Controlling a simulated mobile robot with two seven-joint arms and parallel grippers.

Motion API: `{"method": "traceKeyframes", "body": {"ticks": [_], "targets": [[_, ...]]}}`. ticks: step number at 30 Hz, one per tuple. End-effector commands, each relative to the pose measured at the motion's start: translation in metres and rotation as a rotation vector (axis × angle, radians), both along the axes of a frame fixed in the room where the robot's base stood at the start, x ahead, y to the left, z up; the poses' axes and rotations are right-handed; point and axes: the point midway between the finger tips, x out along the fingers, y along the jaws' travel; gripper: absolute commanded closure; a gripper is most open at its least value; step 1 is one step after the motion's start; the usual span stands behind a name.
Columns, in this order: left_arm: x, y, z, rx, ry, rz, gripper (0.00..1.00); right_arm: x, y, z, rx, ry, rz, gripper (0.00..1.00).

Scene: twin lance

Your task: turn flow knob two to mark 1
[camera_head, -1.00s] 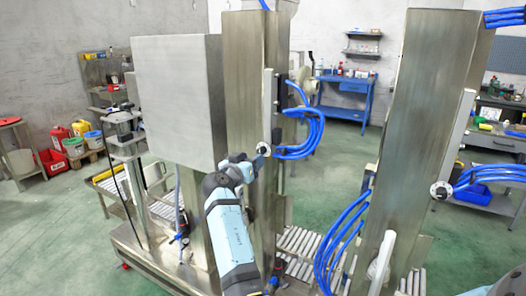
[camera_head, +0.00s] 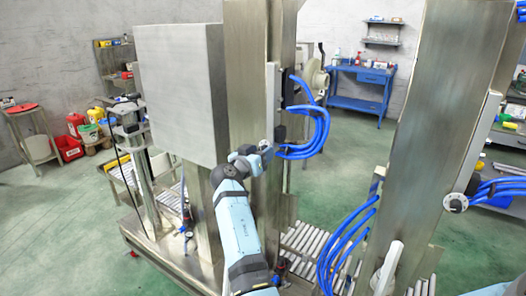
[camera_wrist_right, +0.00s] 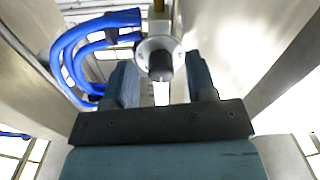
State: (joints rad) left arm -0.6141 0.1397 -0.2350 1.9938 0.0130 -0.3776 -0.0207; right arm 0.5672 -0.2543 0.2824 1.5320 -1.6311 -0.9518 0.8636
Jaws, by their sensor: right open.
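A round pale dial with a dark knob (camera_wrist_right: 162,66) shows in the right wrist view. In the head view it is a small disc (camera_head: 265,145) on the near steel column, partly hidden by my right gripper (camera_head: 258,153). In the wrist view my right gripper (camera_wrist_right: 160,82) is open, one finger on each side of the knob, with gaps visible on both sides. A second dial knob (camera_head: 455,202) is on the right steel column, its marks too small to read. I cannot tell which knob is number two. My left gripper is not in view.
Blue hoses (camera_head: 310,135) loop right beside the near knob and also show in the wrist view (camera_wrist_right: 85,50). A large steel box (camera_head: 178,95) stands left of the column. More blue hoses (camera_head: 345,245) and a white handle (camera_head: 387,268) are at the right column.

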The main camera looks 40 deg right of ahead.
Motion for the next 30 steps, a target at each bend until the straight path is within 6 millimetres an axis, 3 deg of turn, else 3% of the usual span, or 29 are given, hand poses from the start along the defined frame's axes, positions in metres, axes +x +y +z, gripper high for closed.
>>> {"method": "traceKeyframes", "body": {"ticks": [9, 15, 16, 30], "targets": [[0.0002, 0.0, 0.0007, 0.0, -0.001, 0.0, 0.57, 0.0001, 0.0006, -0.0003, 0.0, 0.0, 0.0, 0.48], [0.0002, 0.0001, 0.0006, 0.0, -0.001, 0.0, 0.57, 0.0002, 0.0005, -0.0003, 0.0, 0.0, 0.0, 0.94], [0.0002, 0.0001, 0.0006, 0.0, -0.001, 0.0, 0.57, 0.0002, 0.0005, -0.0003, 0.0, 0.0, 0.0, 0.98], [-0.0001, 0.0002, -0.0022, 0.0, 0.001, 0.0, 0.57, 0.0001, 0.0004, -0.0001, -0.041, 0.096, 0.002, 0.98]]}}
